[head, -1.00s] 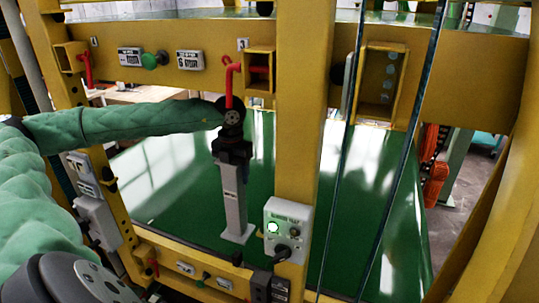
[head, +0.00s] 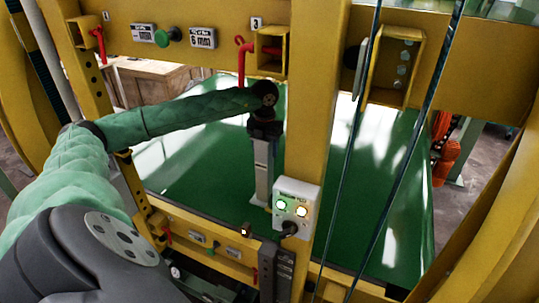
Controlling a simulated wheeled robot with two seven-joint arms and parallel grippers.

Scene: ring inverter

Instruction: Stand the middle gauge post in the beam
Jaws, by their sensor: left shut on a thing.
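A grey gauge post (head: 263,172) hangs upright from my left gripper (head: 264,138), which is shut on its top end. The post is in front of the green panel, just left of the yellow upright (head: 318,100). Its lower end shows behind the lower yellow beam (head: 196,224), beside the control box; I cannot tell whether it touches anything. The upper yellow beam (head: 480,95) crosses above, with red hooked handles (head: 242,62) and number plates. My right gripper is not in view.
A control box (head: 296,205) on the upright has a green and an orange light lit. Two dark cables (head: 352,150) run down right of the upright. The green panel (head: 200,150) fills the space behind. Yellow brackets (head: 395,65) project from the upper beam.

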